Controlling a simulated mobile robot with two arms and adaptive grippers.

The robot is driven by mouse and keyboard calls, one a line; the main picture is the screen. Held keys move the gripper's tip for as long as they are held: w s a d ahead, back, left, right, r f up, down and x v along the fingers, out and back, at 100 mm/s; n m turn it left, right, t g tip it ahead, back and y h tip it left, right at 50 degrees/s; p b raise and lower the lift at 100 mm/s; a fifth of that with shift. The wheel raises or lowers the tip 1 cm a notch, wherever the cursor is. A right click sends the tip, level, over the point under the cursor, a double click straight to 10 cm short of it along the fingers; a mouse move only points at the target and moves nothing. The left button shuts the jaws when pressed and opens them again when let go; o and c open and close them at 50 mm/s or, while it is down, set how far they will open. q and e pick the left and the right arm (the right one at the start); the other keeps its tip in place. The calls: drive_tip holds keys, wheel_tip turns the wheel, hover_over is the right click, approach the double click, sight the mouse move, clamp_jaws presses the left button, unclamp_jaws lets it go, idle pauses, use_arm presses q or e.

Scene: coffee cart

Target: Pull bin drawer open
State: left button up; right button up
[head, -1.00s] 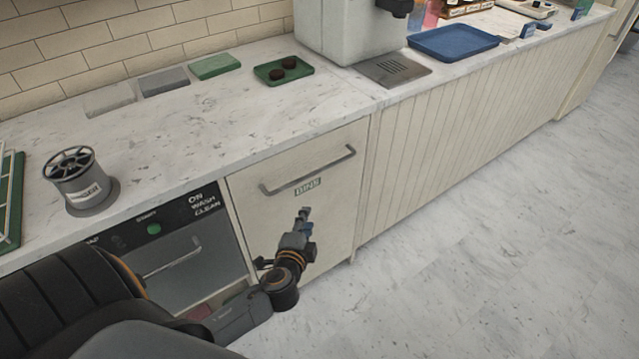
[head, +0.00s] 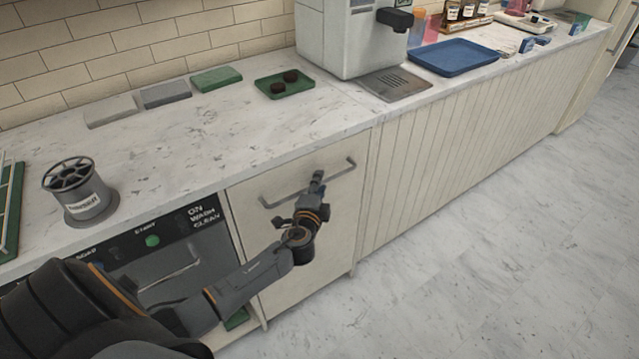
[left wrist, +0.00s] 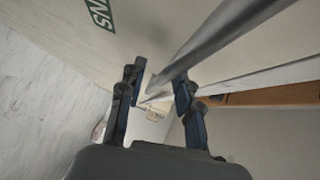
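The bin drawer (head: 335,215) is a cream front panel under the counter, and it looks shut. Its grey bar handle (head: 277,203) runs across the top of the panel. My left gripper (head: 318,180) is at the middle of the handle and hides part of it and the label below. In the left wrist view, the two fingers of my left gripper (left wrist: 160,78) stand apart, with the handle bar (left wrist: 215,40) running between them at a slant. I cannot tell whether they touch it. Part of the green label (left wrist: 101,13) shows there. My right gripper is not in view.
A dishwasher front (head: 165,265) is left of the drawer, behind my left arm. The marble counter (head: 225,125) above carries a grey rinser (head: 85,205), a green tray (head: 262,87) and a coffee machine (head: 335,45). The floor (head: 480,250) on the right is clear.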

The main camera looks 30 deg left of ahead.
use_arm(q)
drive_tip(key=shift+w+a, duration=0.15)
drive_tip(key=shift+w, duration=0.2)
drive_tip(key=shift+c, duration=0.4)
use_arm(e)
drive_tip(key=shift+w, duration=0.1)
use_arm(q)
clamp_jaws()
drive_tip(key=shift+f, duration=0.15)
